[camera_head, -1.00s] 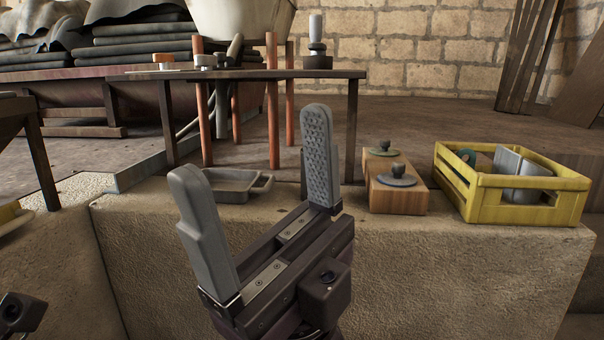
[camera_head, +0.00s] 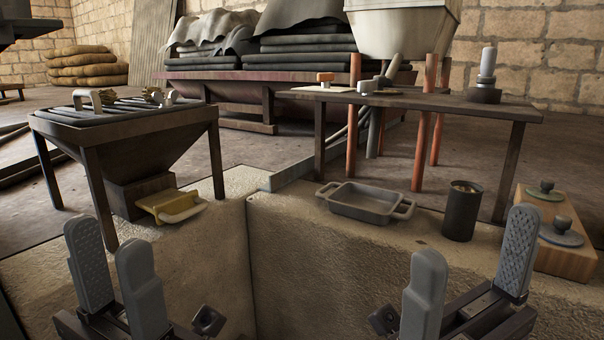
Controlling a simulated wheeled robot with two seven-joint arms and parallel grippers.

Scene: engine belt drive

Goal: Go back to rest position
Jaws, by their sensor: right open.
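My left gripper (camera_head: 109,235) shows at the bottom left, with its two grey fingers apart and nothing between them. My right gripper (camera_head: 478,232) shows at the bottom right, its fingers spread wide and empty. Both grippers point up and away, in front of the stone ledge (camera_head: 330,270), and neither is seen touching anything. The lower parts of both arms are cut off by the picture's bottom edge.
A grey tray (camera_head: 366,204), a dark cup (camera_head: 462,212) and a wooden block (camera_head: 560,254) with lidded knobs stand on the ledge. A dark table (camera_head: 430,102) stands behind.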

